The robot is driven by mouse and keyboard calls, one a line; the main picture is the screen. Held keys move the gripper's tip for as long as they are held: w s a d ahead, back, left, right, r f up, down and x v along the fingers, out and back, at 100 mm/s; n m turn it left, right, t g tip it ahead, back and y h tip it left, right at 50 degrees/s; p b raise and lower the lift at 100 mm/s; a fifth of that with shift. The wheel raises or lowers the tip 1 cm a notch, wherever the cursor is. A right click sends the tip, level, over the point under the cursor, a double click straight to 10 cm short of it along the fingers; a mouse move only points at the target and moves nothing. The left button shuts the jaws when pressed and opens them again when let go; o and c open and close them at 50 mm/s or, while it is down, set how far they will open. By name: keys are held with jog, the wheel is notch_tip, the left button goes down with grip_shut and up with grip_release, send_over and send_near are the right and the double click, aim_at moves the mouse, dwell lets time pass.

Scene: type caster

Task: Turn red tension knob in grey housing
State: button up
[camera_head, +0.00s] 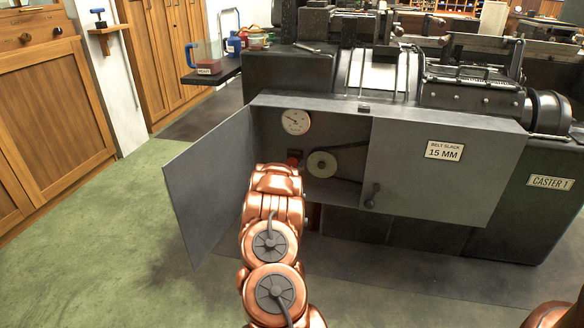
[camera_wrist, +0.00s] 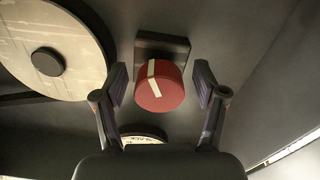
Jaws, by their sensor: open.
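In the wrist view a round red knob (camera_wrist: 160,88) with a pale pointer stripe stands out from a dark square mount (camera_wrist: 162,47). My gripper (camera_wrist: 161,84) is open, with one finger on each side of the knob and a visible gap at both sides. In the head view the red knob (camera_head: 294,155) shows small inside the grey housing (camera_head: 266,128), just above my copper-coloured arm. The arm hides my gripper in the head view.
The grey door (camera_head: 213,185) hangs open at the left. Inside are a white dial gauge (camera_head: 296,122) and a pale pulley (camera_head: 322,164) with a dark belt; the pulley (camera_wrist: 60,45) is close to my left finger in the wrist view. A panel labelled 15 MM (camera_head: 420,185) closes the right side.

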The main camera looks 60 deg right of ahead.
jog(key=c, duration=1.1)
jog(key=shift+c, duration=0.2)
jog(key=shift+m, duration=0.3)
jog(key=m, duration=0.3)
jog(key=shift+m, duration=0.3)
jog(key=shift+w+m+b, duration=0.15)
jog(key=shift+m+b, duration=0.7)
jog(key=shift+m, duration=1.35)
